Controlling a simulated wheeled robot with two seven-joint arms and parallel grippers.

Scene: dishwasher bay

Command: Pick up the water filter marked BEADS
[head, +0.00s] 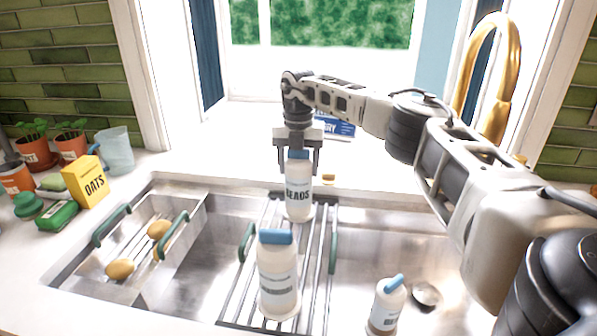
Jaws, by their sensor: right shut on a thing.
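The water filter marked BEADS (299,196) is a white bottle with a blue cap, upright at the back end of the sink rack. My right gripper (298,170) comes down from above with its fingers on either side of the cap and is shut on this filter. I cannot tell whether its base touches the rack. A second white bottle (279,280) with a blue cap stands nearer on the rack, its label too blurred to read. A smaller white bottle (387,305) with a blue top stands in the sink to the right. My left gripper is not in view.
The metal rack (318,245) with green handles spans the sink (360,245). Another rack at left holds two yellow-brown round items (120,269). A yellow OATS box (86,182), green items and plants stand on the left counter. A gold faucet (490,70) rises at right.

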